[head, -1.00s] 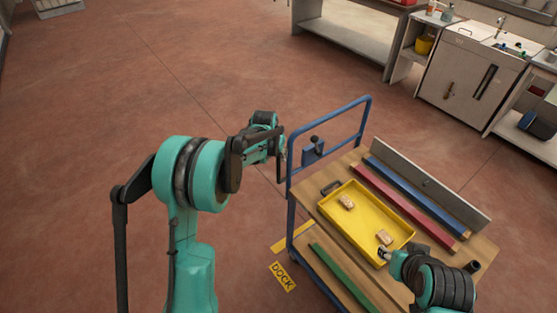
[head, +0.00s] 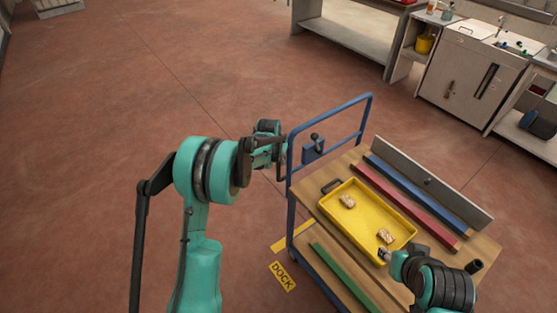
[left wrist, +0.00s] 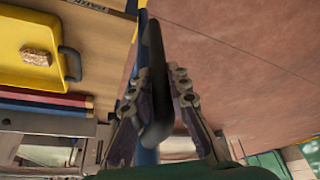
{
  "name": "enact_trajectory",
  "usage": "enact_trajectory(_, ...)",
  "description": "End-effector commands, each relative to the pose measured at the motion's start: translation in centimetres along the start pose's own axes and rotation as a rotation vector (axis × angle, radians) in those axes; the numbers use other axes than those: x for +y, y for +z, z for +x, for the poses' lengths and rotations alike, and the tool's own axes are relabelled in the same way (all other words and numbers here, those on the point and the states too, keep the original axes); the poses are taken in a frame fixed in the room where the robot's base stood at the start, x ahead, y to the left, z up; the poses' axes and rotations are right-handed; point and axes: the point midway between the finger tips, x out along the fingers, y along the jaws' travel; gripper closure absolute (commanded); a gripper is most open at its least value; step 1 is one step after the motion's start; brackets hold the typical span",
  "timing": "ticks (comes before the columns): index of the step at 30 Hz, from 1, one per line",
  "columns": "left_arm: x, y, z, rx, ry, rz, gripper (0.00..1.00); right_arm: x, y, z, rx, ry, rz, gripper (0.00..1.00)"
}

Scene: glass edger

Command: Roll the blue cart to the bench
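The blue cart (head: 291,211) stands in the middle right of the head view, its tall blue push frame on the left side. A black grip bar on that frame shows upright in the left wrist view (left wrist: 155,90). My left gripper (head: 280,150) is at this bar; in the left wrist view its fingers (left wrist: 157,85) stand apart on either side of it, not visibly clamped. My right gripper (head: 384,254) is low over the near rim of the yellow tray (head: 365,218); its finger opening is too small to judge. A bench (head: 345,40) stands at the back.
The tray holds two small tan pieces. A yellow DOCK marking (head: 282,276) is on the floor. The floor left of the cart is clear.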

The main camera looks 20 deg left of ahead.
Motion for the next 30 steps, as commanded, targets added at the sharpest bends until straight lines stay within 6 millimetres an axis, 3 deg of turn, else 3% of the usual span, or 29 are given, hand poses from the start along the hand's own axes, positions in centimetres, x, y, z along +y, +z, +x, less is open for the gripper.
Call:
enact_trajectory(11, 1.6, 1.0, -0.3, -0.002, 0.002, 0.002, 1.00, 0.0, 0.1, 0.2, 0.000, 0.000, 0.000, 0.60)
enact_trajectory(17, 5.1, 3.2, -1.2, -0.005, 0.005, 0.005, 1.00, 0.0, 0.4, 0.6, 0.000, 0.000, 0.000, 0.60)
enact_trajectory(30, 15.1, 9.5, -3.8, -0.004, 0.003, 0.006, 1.00, 0.0, 1.0, 1.4, 0.000, 0.000, 0.000, 0.60)
